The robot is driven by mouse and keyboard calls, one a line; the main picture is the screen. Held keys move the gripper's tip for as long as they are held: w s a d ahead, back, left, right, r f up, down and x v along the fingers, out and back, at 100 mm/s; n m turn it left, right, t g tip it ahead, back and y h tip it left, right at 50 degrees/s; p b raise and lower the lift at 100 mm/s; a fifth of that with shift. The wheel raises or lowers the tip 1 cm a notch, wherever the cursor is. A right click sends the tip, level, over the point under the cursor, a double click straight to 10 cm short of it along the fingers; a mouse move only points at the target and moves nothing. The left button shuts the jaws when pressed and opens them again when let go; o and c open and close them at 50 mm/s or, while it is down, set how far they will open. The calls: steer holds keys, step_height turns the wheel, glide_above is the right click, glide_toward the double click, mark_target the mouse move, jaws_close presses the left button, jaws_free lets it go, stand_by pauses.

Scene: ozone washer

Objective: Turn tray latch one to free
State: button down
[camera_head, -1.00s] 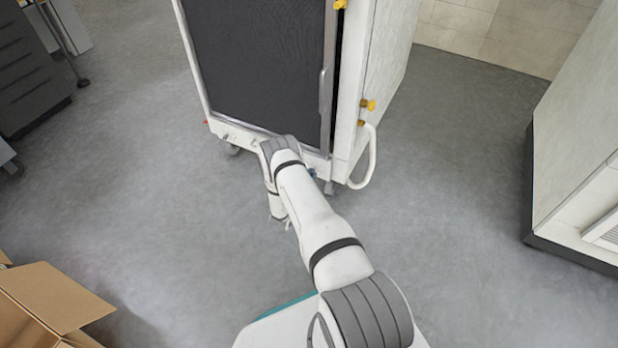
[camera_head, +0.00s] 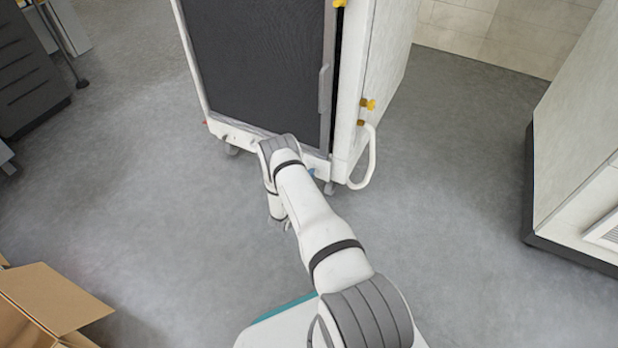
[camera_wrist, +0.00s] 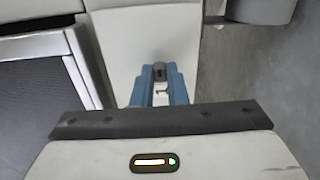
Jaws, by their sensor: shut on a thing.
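In the wrist view, my gripper (camera_wrist: 159,78) has its two blue fingers shut on a small dark grey piece (camera_wrist: 159,70), which I take to be tray latch one. It stands against the pale panel (camera_wrist: 125,35) of the washer's front edge. The fingers hide most of the latch, so I cannot tell its exact angle. In the head view, my arm covers most of the gripper and the latch. Only a bit of blue, likely a fingertip (camera_head: 311,173), shows at the lower right corner of the white wheeled unit (camera_head: 343,130).
The unit has a dark mesh front (camera_head: 258,65), a grey vertical handle (camera_head: 324,90), yellow knobs (camera_head: 368,104) and a white loop handle (camera_head: 370,160) at its right side. A cardboard box (camera_head: 45,300) lies at lower left. A pale cabinet (camera_head: 570,150) stands at right. Grey floor between is clear.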

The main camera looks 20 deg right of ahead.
steer(key=shift+s+f+m, duration=0.1)
steer(key=shift+m, duration=0.2)
steer(key=c, duration=1.4)
jaws_free()
steer(key=shift+c, duration=0.2)
steer(key=p+v, duration=0.2)
steer(key=v, duration=0.5)
steer(key=shift+s+a+p, duration=0.25)
steer(key=shift+a+p, duration=0.1)
steer(key=shift+p, duration=0.05)
